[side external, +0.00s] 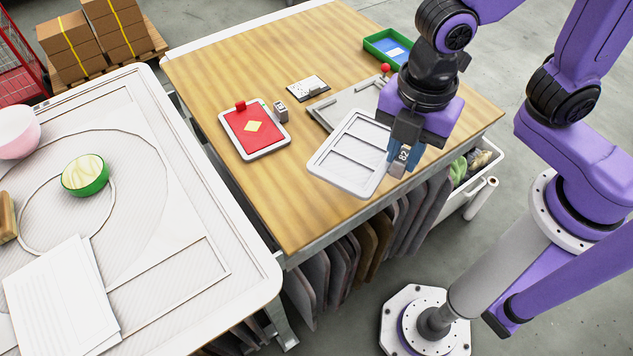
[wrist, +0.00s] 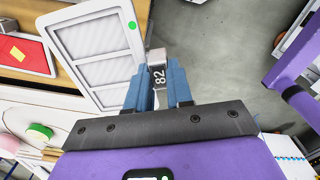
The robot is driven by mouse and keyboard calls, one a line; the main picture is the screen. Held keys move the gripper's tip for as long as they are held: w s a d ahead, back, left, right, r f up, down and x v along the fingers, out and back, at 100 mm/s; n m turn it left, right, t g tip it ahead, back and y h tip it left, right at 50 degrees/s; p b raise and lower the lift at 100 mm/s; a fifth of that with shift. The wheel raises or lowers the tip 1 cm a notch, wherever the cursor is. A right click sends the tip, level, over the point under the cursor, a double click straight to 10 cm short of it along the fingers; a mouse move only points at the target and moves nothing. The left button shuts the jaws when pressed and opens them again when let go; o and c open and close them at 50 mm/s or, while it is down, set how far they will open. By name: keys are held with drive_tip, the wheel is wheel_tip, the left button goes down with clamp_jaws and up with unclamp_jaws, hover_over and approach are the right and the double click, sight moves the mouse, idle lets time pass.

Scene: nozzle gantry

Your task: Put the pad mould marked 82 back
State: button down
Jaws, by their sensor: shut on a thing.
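The pad mould marked 82 is a white-rimmed plate (side external: 350,154) with three pale panels. Its grey end tab (side external: 403,156) carries the number 82. My gripper (side external: 402,163) is shut on this tab, with blue fingers on either side. In the wrist view the plate (wrist: 98,73) reaches away to the upper left and has a green dot at one corner. The marked tab (wrist: 158,73) sits between the fingertips (wrist: 158,88). The plate appears to be held at the table's front right edge; its height above the wood is hard to tell.
A red pad mould (side external: 254,126) lies on the wooden table (side external: 215,75). A grey fixture (side external: 335,108) with a red knob is partly hidden behind the held plate. A green tray (side external: 375,48) stands farther back. Several upright plates (side external: 338,268) fill a rack under the table.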

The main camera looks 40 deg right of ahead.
sight(354, 160)
drive_tip(key=w+a+f, duration=0.2)
drive_tip(key=w+a, duration=0.1)
drive_tip(key=w+a+f, duration=0.1)
drive_tip(key=w+a, duration=0.1)
drive_tip(key=shift+f, duration=0.1)
drive_tip(key=w+a+f, duration=0.2)
drive_tip(key=f, duration=0.1)
drive_tip(key=w+f, duration=0.1)
drive_tip(key=f, duration=0.1)
drive_tip(key=shift+a, duration=0.4)
drive_tip(key=shift+w+a+f, duration=0.1)
drive_tip(key=shift+f, duration=0.1)
drive_tip(key=shift+a+f, duration=0.1)
drive_tip(key=shift+f, duration=1.55)
drive_tip(key=c, duration=1)
unclamp_jaws()
drive_tip(key=shift+f, duration=0.15)
wheel_tip(354, 160, up, 12)
drive_tip(key=shift+r, duration=0.2)
